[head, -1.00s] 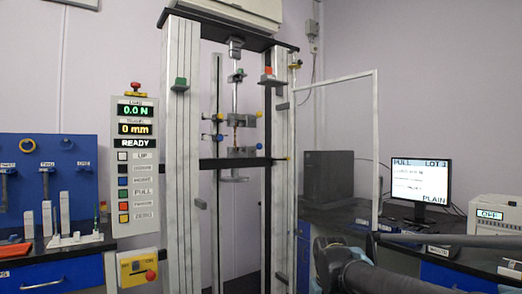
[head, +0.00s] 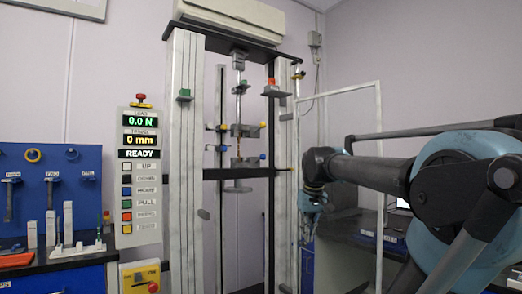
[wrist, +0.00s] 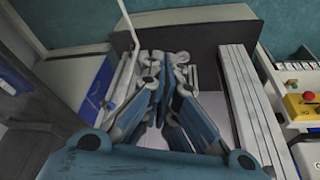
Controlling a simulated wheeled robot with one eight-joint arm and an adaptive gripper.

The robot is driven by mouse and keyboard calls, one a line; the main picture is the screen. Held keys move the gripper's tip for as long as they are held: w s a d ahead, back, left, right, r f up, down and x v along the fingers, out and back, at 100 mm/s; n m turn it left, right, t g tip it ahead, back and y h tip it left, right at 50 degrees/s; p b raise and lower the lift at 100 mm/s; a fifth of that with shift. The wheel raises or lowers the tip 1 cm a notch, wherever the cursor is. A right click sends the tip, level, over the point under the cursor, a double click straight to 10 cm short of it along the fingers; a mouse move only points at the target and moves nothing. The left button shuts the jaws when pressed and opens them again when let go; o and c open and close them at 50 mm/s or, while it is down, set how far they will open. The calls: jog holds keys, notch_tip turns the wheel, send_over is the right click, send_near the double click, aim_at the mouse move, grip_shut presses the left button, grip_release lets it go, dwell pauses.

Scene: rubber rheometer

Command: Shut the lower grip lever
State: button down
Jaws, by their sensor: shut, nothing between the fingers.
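The lower grip (head: 245,162) is a small grey clamp on the centre line of the test frame, just above the black crossbar. Small blue and yellow knobs sit beside it; I cannot tell which is its lever or how that lever stands. The upper grip and rod (head: 239,90) are above it. My gripper shows in the wrist view (wrist: 163,88) with its fingers together and nothing seen between them. In the head view my arm's end is right of the frame's right column, apart from the lower grip. The lower grip is not clear in the wrist view.
The tall columns (head: 185,150) flank the grips. A thin white guard frame (head: 380,150) stands at the right, partly behind my arm. The control panel (head: 138,180) reads READY, 0.0 N and 0 mm. A yellow box with a red button (head: 140,276) is below it.

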jog(key=w+a+r+n+t, duration=0.1)
jog(key=w+a+r, duration=0.3)
jog(key=w+r, duration=0.6)
jog(key=w+a+r+n+t+y, duration=0.1)
jog(key=w+a+r, duration=0.4)
jog(key=w+r, duration=0.5)
jog(key=w+a+r+n+t, duration=0.1)
jog(key=w+a+r+n, duration=0.2)
jog(key=w+r, duration=0.6)
jog(key=shift+w+a+r+y, duration=0.4)
jog(key=shift+a+r, duration=0.55)
jog(key=shift+r, duration=4.05)
jog(key=x, duration=1)
